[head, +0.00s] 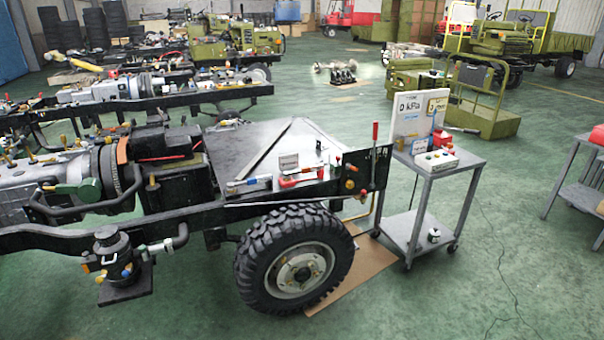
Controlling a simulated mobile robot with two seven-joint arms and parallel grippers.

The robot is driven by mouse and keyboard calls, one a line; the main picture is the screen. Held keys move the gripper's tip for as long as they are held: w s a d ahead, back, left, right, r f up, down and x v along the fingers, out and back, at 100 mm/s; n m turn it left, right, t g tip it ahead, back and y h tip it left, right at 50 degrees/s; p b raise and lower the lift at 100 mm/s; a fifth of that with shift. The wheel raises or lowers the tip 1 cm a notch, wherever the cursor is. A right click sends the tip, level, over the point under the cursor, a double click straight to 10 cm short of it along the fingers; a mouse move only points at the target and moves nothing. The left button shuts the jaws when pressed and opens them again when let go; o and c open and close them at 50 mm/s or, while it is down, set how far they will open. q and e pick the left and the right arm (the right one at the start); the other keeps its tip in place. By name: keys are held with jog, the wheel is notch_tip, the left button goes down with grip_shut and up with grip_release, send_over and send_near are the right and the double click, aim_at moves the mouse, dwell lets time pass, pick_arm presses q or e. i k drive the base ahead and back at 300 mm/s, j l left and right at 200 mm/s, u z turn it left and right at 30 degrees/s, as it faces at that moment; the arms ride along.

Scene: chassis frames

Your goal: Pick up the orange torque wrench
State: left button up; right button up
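Two long tools lie on the black flat plate (240,150) at the rear of the nearest chassis. One has a red-orange part (300,179) and lies near the plate's right edge. It may be the orange torque wrench, but it is too small to tell for sure. The other is a grey and bluish tool (248,185) to its left. Neither of my grippers shows in the head view.
A large tyre (294,260) sits under the plate's near side. A grey wheeled cart (433,165) with a "0 kPa" board (409,106) stands just right of the chassis. A grey table (582,192) is at the far right. Green floor is open in front of the cart.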

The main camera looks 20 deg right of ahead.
aim_at(286, 176)
jog(key=i+l+z, duration=0.25)
jog(key=i+l, duration=0.15)
jog(key=l, duration=0.2)
jog(key=i+l+z, duration=0.25)
jog(key=i+l, duration=0.2)
jog(key=l, duration=0.15)
